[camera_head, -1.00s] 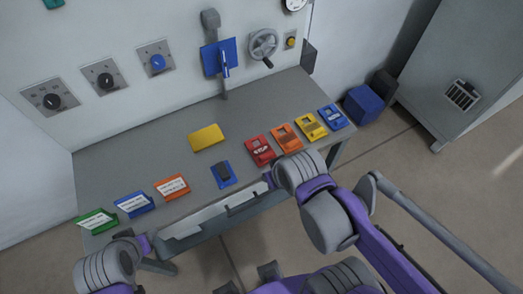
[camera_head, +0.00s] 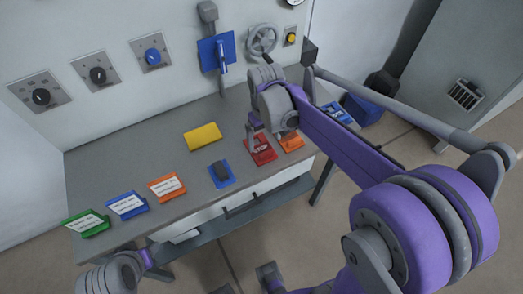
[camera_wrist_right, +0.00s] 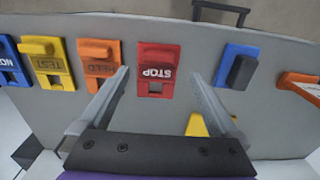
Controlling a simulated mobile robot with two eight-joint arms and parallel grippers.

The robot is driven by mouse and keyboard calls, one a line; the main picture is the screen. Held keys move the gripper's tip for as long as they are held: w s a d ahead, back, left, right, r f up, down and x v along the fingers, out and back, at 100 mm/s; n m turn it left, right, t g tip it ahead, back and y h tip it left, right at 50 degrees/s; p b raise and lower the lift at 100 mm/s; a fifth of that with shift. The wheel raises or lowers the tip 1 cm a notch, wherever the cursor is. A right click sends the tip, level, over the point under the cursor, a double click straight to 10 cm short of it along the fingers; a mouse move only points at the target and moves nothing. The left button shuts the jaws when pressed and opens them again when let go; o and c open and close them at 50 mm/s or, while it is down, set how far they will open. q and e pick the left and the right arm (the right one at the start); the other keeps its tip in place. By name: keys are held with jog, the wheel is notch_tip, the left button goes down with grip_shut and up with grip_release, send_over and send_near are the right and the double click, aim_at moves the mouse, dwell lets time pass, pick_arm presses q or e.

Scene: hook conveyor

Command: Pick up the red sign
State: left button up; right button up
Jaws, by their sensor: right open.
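The red sign (camera_head: 261,150) lies on the grey table, with white lettering on it. In the right wrist view the red sign (camera_wrist_right: 157,68) reads STOP upside down and sits between the two fingers, a little beyond their tips. My right gripper (camera_head: 257,128) is over the table at the red sign's far side, and it is open and empty. In the right wrist view my right gripper (camera_wrist_right: 158,75) shows both fingers spread wide. My left arm shows at the bottom left of the head view, but its fingers cannot be made out.
An orange sign (camera_head: 291,141) lies right beside the red one, partly behind my right arm. A blue block with a dark top (camera_head: 221,174) lies to the left. A yellow plate (camera_head: 203,136) is farther back. A blue panel with a handle (camera_head: 217,54) stands at the wall.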

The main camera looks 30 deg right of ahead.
aim_at(266, 153)
jog(key=f, duration=0.6)
jog(key=shift+s+d+f, duration=0.15)
jog(key=shift+s+f, duration=0.05)
jog(key=shift+f, duration=0.05)
jog(key=shift+c, duration=0.3)
jog(key=c, duration=1.4)
